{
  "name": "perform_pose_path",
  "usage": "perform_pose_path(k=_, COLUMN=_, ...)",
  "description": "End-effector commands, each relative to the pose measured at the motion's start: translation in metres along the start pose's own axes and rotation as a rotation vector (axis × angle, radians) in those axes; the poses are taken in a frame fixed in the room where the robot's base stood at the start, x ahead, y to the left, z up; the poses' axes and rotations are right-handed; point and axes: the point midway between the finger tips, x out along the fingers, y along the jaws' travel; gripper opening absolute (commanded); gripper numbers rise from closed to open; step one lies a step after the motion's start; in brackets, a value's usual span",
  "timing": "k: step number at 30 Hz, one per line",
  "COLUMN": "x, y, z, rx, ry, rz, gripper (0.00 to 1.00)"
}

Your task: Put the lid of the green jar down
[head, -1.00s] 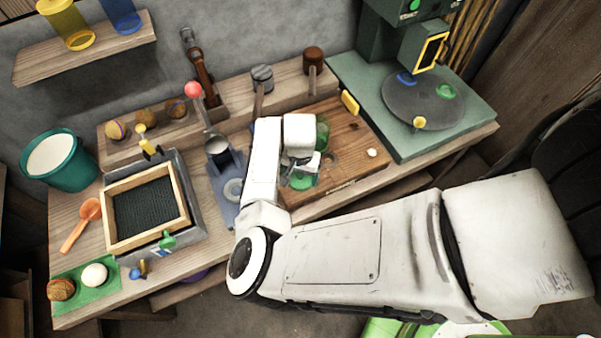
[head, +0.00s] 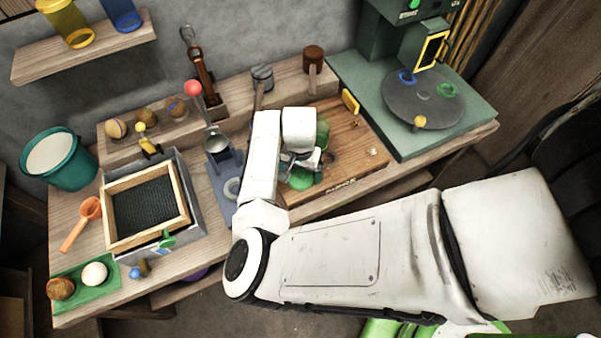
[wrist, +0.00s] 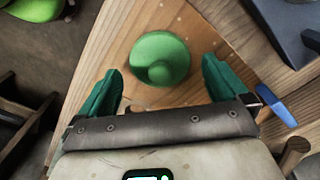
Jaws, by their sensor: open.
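The green lid (wrist: 160,58) is a round disc with a knob. It appears to lie on the wooden board (wrist: 200,22), and it also shows in the head view (head: 300,180) below my gripper. My gripper (head: 306,164) is open, with its teal fingers spread on either side of the lid in the wrist view; a gap shows between each finger and the lid. A translucent green jar (head: 323,132) stands behind my gripper, mostly hidden by it.
A green machine with a grey turntable (head: 423,98) stands right of the board. A blue-grey stand (head: 225,170) is close on the left, with a framed tray (head: 188,225) beyond it. Handled tools stand behind the board. The board's front right is largely clear.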

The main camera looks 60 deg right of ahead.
Motion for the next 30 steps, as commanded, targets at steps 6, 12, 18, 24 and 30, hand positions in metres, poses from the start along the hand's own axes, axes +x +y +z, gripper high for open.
perform_pose_path(k=6, x=-0.044, y=-0.001, z=-0.001, rx=0.002, ry=0.004, rz=-0.004, gripper=1.0)
perform_pose_path(k=12, x=-0.081, y=0.0, z=0.0, rx=0.0, ry=0.003, rz=-0.003, gripper=1.0)
perform_pose_path(k=18, x=-0.1, y=0.0, z=-0.001, rx=0.0, ry=0.003, rz=-0.001, gripper=1.0)
perform_pose_path(k=24, x=-0.125, y=0.016, z=-0.043, rx=-0.028, ry=0.123, rz=0.003, gripper=1.0)
perform_pose_path(k=30, x=-0.173, y=0.038, z=-0.105, rx=-0.189, ry=0.371, rz=0.023, gripper=1.0)
